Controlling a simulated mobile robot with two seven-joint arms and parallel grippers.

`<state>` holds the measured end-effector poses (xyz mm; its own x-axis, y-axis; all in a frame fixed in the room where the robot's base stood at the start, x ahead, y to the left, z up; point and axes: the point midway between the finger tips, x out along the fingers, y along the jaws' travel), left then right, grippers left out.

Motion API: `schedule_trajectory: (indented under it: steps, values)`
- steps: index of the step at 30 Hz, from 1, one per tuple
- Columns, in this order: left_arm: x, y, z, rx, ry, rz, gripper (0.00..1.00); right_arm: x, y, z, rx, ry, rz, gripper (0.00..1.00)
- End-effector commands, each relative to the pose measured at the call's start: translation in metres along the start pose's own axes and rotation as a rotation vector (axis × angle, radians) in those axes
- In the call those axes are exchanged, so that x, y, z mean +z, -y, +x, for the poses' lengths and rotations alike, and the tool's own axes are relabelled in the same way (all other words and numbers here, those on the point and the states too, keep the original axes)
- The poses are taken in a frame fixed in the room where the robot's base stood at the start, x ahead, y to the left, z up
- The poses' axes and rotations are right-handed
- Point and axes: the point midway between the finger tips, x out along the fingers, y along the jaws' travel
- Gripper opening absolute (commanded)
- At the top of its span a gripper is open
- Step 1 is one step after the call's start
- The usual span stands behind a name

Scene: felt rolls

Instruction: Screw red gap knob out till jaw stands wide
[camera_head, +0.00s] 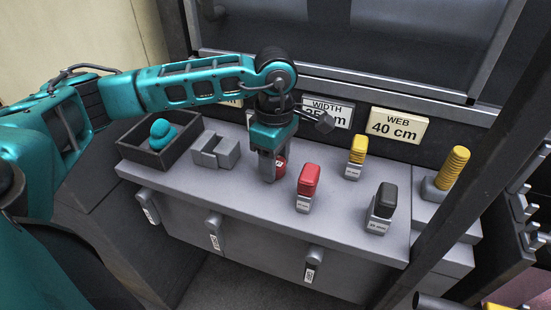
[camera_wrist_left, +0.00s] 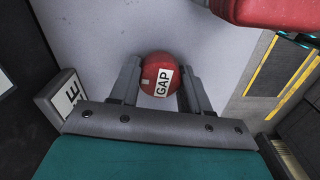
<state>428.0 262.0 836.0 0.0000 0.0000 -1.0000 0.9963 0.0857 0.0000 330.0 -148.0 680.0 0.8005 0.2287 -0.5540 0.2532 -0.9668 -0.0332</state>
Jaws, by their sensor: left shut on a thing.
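The red gap knob (camera_head: 281,166) is on the grey console top, mostly hidden behind my left gripper in the head view. In the left wrist view the round red knob (camera_wrist_left: 150,67) has a white label reading GAP. My left gripper (camera_head: 271,175) points down over it, and its two fingers (camera_wrist_left: 158,82) stand on either side of the knob, shut on it. A grey notched block (camera_head: 215,150), perhaps the jaw, stands left of the gripper with a slot between its two parts. My right gripper is not in view.
A dark tray (camera_head: 128,152) holding a teal piece is at the left. A red-topped handle (camera_head: 308,180) stands close right of the gripper. Yellow (camera_head: 357,150) and black (camera_head: 385,200) handles stand farther right. Signs (camera_head: 398,125) line the back.

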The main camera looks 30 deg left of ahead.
Motion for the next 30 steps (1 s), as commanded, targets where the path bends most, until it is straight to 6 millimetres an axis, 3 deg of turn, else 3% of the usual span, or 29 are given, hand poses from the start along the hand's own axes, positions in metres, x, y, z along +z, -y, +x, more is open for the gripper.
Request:
schedule_trajectory:
  steps: [16,30]
  values:
    - [0.0,0.0,0.003,0.001,0.0,0.64,0.04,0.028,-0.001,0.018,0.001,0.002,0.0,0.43]
    - [0.0,0.0,0.003,0.0,-0.001,0.737,0.04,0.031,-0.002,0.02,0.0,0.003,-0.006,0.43]
